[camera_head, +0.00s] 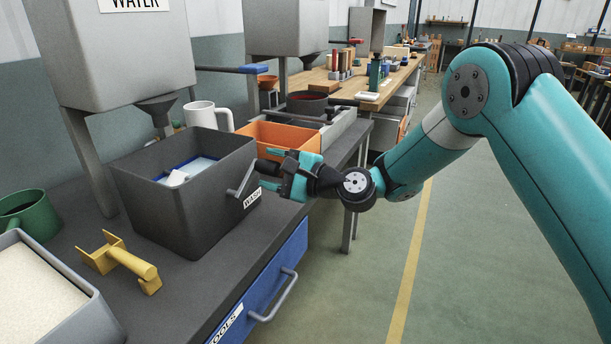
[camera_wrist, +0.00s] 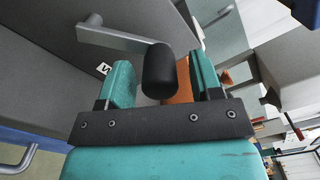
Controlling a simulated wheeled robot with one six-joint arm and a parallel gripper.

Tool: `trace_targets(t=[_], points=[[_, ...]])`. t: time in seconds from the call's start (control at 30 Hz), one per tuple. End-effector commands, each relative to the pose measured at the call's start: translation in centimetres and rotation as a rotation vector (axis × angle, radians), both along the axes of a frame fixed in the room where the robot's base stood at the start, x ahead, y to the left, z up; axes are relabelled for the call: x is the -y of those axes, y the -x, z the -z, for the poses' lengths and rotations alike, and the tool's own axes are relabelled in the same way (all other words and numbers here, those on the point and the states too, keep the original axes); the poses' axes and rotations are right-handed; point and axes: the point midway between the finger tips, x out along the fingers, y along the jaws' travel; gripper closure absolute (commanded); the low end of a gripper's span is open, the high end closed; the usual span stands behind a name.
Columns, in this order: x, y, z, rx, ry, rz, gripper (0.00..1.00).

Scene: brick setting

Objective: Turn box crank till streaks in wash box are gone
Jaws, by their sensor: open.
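The dark grey wash box (camera_head: 180,205), labelled WASH on its front, stands on the bench. Inside it I see light blue water (camera_head: 198,168) within a blue edge and a whitish piece (camera_head: 175,178); I cannot make out streaks. The crank (camera_head: 241,181) is on the box's right side, a grey arm with a black knob. My gripper (camera_head: 280,172) is at the crank's knob. In the wrist view the crank knob (camera_wrist: 159,72) sits between the open fingers of my gripper (camera_wrist: 165,85); I cannot tell whether either finger touches it.
A yellow scoop-like tool (camera_head: 122,261), a green mug (camera_head: 28,213) and a grey bin (camera_head: 62,318) of pale grains lie left of the box. An orange bin (camera_head: 290,138) and white mug (camera_head: 208,117) stand behind it. A WATER hopper (camera_head: 115,60) overhangs the bench.

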Motion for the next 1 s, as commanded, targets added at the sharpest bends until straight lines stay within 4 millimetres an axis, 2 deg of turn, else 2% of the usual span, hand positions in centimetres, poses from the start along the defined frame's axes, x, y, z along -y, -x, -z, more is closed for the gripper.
trace_targets(t=[0.57,0.8,1.0], points=[[12.3,6.6,0.7,0.002,-0.001,0.007,0.41],[14.1,7.7,0.4,0.004,-0.001,0.003,0.41],[14.4,8.0,0.1,0.001,0.0,0.0,0.41]])
